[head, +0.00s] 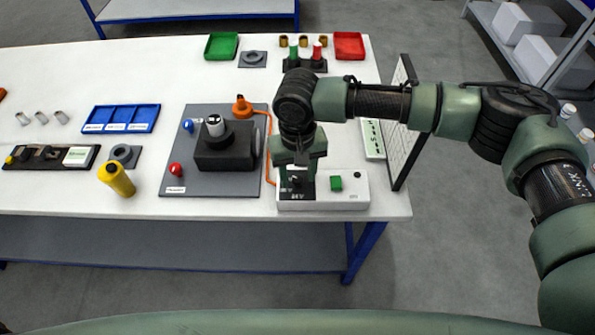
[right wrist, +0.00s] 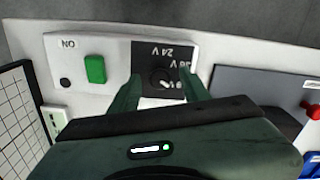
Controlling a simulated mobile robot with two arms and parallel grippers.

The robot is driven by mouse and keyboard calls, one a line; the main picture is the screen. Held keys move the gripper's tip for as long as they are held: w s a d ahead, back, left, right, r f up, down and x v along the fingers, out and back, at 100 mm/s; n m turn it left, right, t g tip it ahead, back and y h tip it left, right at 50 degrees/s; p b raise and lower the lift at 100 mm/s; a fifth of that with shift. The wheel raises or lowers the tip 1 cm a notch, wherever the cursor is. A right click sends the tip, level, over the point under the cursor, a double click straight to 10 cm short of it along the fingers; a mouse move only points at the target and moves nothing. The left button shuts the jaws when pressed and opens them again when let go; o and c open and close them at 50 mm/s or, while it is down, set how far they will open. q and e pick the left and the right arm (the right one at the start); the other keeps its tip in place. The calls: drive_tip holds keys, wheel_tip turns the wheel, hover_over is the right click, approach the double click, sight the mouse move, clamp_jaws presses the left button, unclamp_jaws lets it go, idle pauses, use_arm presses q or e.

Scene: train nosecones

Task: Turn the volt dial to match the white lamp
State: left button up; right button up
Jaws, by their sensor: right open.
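The volt dial (right wrist: 161,80) is a dark round knob on a black panel marked 24 V and 36 V, on a white box (head: 350,201) at the table's front right. My right gripper (right wrist: 162,92) is open, with its fingers on either side of the dial; I cannot tell whether they touch it. In the head view, the right gripper (head: 297,184) points down over the box and partly hides the dial. Its exact setting is unclear. I cannot clearly identify a white lamp; a white-silver cylinder (head: 215,124) stands on a black block. My left gripper is out of view.
A green switch (head: 336,183) sits beside the dial. A grid panel (head: 408,130) stands at the right edge. An orange cable joins the box to a grey board (head: 183,150). A yellow cylinder (head: 116,179) and blue tray (head: 148,111) are further left.

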clamp_jaws()
drive_tip(key=shift+r+n+p, duration=0.2)
drive_tip(key=shift+n+p, duration=0.9)
drive_tip(key=shift+p, duration=0.15)
drive_tip(key=n+p, duration=0.2)
drive_tip(key=shift+n, duration=0.4)
drive_tip(key=n+p, duration=0.2)
drive_tip(key=n, duration=0.1)
drive_tip(key=shift+w+f+n+p, duration=0.1)
drive_tip(key=shift+n+p, duration=0.45)
drive_tip(key=shift+n, duration=1.25)
